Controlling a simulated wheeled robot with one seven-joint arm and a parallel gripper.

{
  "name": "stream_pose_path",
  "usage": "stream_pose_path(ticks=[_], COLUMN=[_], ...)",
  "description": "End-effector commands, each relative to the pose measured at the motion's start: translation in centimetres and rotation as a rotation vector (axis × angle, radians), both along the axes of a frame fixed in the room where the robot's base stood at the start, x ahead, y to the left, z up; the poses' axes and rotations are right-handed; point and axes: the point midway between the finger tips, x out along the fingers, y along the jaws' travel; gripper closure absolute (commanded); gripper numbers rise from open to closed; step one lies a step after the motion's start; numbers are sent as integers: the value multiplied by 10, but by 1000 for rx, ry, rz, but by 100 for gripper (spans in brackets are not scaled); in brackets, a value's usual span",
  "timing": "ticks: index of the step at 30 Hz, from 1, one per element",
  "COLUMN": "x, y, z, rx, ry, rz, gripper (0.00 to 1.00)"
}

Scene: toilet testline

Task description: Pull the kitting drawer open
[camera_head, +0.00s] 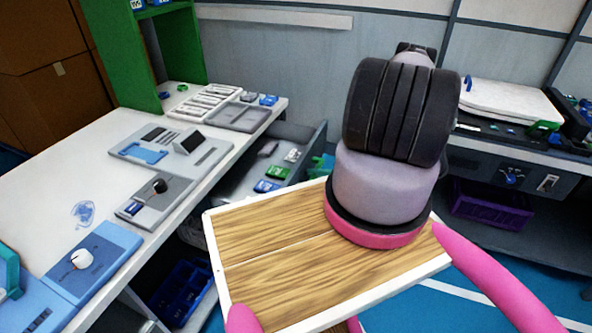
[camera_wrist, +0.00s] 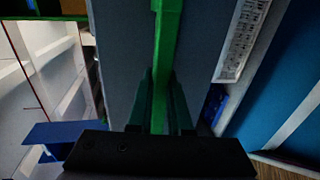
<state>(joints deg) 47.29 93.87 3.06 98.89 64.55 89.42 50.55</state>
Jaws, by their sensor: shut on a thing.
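The kitting drawer (camera_head: 316,142) is a grey drawer at the right end of the white workbench in the head view. It stands out from under the bench, so its inside and several small green, blue and white parts show. In the wrist view, my gripper (camera_wrist: 160,115) has its dark fingers on both sides of a long green handle (camera_wrist: 167,50) and is shut on it. The handle runs along a plain grey panel (camera_wrist: 125,60). In the head view, my arm hides most of the gripper and handle; only a bit of green-teal shows beside the drawer.
The white workbench (camera_head: 60,170) carries grey and blue fixtures and trays. A blue bin (camera_head: 182,292) is below it. Another bench with a purple bin (camera_head: 490,205) under it stands at the right. Blue floor (camera_head: 420,310) with a white line lies in front.

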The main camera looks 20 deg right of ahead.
Motion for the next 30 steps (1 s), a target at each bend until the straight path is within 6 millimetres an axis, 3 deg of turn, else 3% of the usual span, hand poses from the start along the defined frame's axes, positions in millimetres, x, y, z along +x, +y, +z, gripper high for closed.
stream_pose_path(ticks=[6,12,29,30], x=[-31,-47,-53,-53], y=[-32,-48,-54,-54], z=[-1,-1,0,0], rx=[-3,-2,-2,-2], ry=[1,1,-1,-1], rz=[-3,-1,0,0], gripper=[100,100,100,67])
